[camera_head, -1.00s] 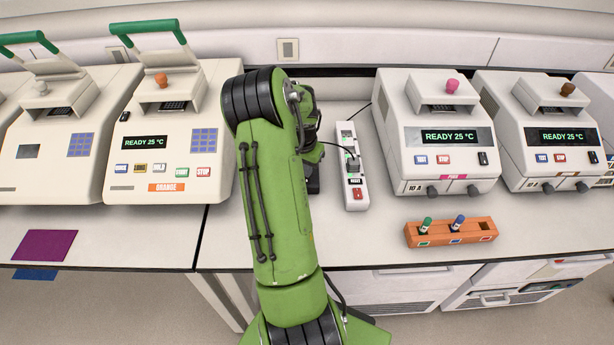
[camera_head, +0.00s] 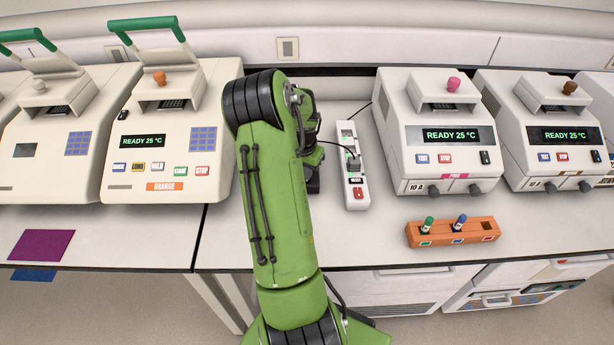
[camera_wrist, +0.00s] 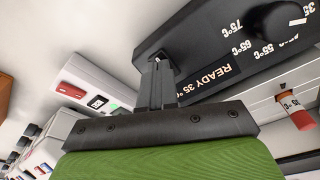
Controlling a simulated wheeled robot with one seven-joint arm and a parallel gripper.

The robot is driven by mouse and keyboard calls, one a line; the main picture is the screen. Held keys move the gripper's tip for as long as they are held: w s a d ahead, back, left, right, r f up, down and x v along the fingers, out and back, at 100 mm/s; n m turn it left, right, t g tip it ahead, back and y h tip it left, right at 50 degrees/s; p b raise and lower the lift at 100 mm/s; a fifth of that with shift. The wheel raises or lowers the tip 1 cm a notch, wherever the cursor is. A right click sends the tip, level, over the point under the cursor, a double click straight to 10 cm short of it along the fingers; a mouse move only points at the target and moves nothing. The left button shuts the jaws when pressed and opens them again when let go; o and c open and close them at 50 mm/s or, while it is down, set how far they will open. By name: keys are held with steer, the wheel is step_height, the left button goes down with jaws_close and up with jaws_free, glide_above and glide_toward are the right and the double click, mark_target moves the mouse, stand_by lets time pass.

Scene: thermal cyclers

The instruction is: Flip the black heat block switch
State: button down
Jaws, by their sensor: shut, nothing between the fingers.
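In the wrist view, the black front panel of the heat block (camera_wrist: 215,75) shows tilted, with a "READY 35 °C" readout and a round black dial (camera_wrist: 278,22) marked with temperatures. A small dark shape (camera_wrist: 185,48) on the panel's near end may be the black switch; its setting is not clear. My gripper (camera_wrist: 160,62) is shut and empty, its fingertips right at that end of the panel. I cannot tell whether they touch it. In the head view my green arm hides the gripper and most of the heat block.
A white power strip (camera_head: 353,195) with a red switch lies right of my arm; it also shows in the wrist view (camera_wrist: 95,80). Cyclers stand on both sides, including an orange-labelled one (camera_head: 165,130) and a pink-labelled one (camera_head: 440,165). An orange tube rack (camera_head: 450,232) sits at front right. A red-tipped tube (camera_wrist: 295,112) is near the panel.

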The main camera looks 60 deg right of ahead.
steer(key=shift+f+b, duration=0.4)
steer(key=shift+f, duration=0.1)
steer(key=shift+a+r, duration=0.1)
step_height(320, 180, up, 7)
steer(key=p, duration=0.4)
steer(key=shift+p, duration=0.3)
stand_by(0.5)
